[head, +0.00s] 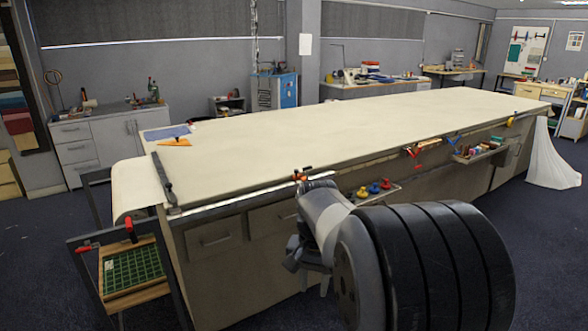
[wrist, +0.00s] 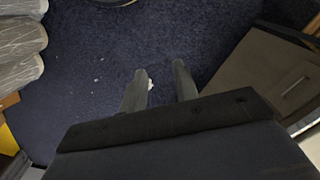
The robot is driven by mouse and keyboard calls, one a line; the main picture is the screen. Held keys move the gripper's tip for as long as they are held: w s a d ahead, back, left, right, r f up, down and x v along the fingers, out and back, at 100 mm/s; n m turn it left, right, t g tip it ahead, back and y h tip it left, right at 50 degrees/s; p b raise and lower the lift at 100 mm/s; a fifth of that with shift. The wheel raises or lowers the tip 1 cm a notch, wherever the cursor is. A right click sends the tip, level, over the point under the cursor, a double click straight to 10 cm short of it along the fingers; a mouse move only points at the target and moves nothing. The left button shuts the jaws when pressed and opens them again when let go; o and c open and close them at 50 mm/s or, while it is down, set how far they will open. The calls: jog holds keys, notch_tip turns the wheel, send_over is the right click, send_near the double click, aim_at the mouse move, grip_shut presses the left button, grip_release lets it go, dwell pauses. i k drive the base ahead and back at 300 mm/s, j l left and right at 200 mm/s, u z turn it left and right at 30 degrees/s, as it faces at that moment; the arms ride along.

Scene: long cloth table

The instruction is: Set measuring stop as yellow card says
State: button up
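The long cloth table (head: 330,130) has a pale metal rail (head: 240,201) along its near edge. A small orange and black piece (head: 300,176), which looks like the measuring stop, sits on this edge just beyond my arm. A small yellow item (head: 511,120) is at the far right of the table's front edge; I cannot tell whether it is the yellow card, and no writing is readable. In the wrist view my gripper (wrist: 158,68) is open and empty, its fingers apart over dark blue carpet. In the head view my arm hides part of the table front.
A dark bar (head: 163,180) lies at the table's left end, near an orange triangle (head: 176,142) and blue cloth (head: 167,132). A tray with coloured knobs (head: 374,188) and a bin of spools (head: 480,152) project from the front. A green-gridded tray (head: 132,268) stands lower left.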

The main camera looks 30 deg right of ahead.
aim_at(296, 176)
jog(key=i+l, duration=0.6)
jog(key=i, duration=0.2)
jog(key=i+l+u, duration=0.1)
jog(key=i+l, duration=0.55)
jog(key=i, duration=0.2)
jog(key=i+l, duration=0.7)
jog(key=i+j+u, duration=0.05)
jog(key=i, duration=0.05)
